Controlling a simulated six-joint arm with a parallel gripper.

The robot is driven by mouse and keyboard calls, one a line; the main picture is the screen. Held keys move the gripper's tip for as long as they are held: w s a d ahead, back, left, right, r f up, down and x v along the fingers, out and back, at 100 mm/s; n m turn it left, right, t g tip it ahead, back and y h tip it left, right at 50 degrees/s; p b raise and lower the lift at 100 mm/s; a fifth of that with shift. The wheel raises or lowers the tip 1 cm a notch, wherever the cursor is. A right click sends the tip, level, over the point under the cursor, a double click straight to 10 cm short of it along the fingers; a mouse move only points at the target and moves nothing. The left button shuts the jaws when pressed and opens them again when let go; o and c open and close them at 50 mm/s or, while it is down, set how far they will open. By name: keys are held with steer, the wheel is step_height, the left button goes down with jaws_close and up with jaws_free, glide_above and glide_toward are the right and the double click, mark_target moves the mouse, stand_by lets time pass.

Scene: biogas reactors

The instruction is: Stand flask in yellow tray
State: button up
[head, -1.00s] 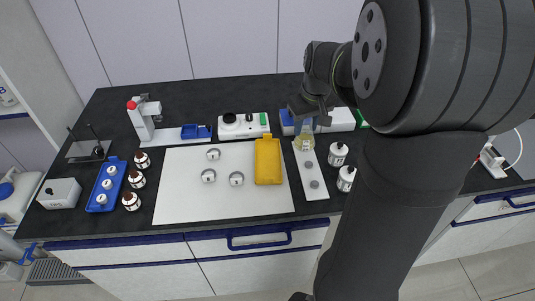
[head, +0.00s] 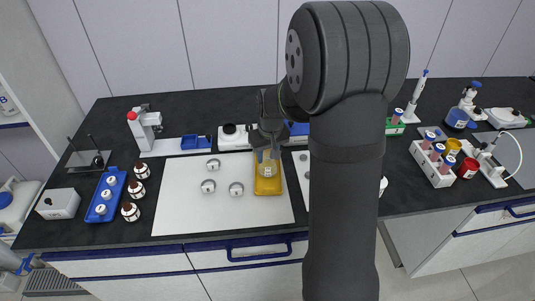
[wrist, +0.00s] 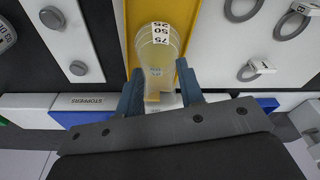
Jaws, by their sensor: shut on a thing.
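The flask (wrist: 158,62) is clear with pale yellow liquid and a printed scale of numbers. My gripper (wrist: 160,92) is shut on its neck in the wrist view. In the head view the flask (head: 268,169) is over the yellow tray (head: 268,188), and my gripper (head: 268,148) is above it. The yellow tray (wrist: 138,15) shows behind the flask in the wrist view. I cannot tell whether the flask's base touches the tray floor.
The tray lies on a white board (head: 220,212) with several round silver-coloured lidded items (head: 236,189) left of it. A blue tray (head: 104,195) and brown bottles (head: 137,190) stand further left. A test-tube rack (head: 433,160) stands at the right.

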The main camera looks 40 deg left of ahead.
mark_target(270, 161)
steer(key=shift+f, duration=0.2)
steer(key=o, duration=1)
steer(key=shift+o, duration=0.2)
step_height(270, 161, up, 12)
steer(key=d, duration=0.1)
steer(key=shift+s+d, duration=0.3)
steer(key=shift+s, duration=0.15)
steer(key=shift+r, duration=0.1)
